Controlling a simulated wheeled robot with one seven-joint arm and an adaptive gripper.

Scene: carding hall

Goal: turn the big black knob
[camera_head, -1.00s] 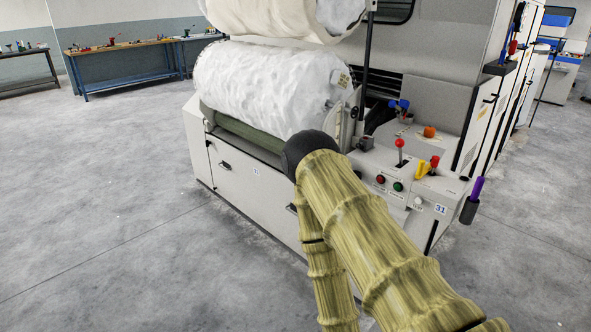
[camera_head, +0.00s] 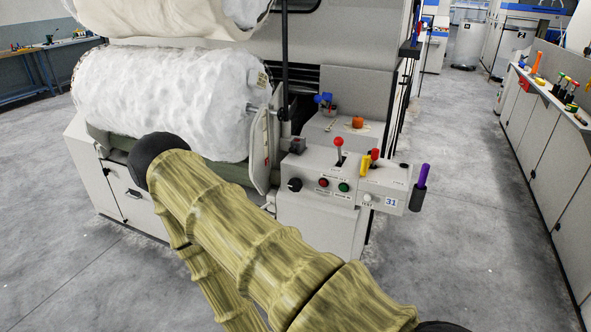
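The big black knob (camera_head: 294,185) sits at the left end of the sloped front of the grey control panel (camera_head: 318,170). It is left of a red button (camera_head: 323,182) and a green button (camera_head: 344,187). My arm, in a yellow-green ribbed cover, crosses the lower left and middle of the view, left of and below the knob. My gripper is not in view. Nothing is seen touching the knob.
A red-balled lever (camera_head: 338,143) and yellow and red handles (camera_head: 366,160) stand up from the panel. A purple-handled tool (camera_head: 422,176) hangs at its right end. A white fibre roll (camera_head: 165,100) lies left. The aisle floor (camera_head: 470,180) on the right is clear.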

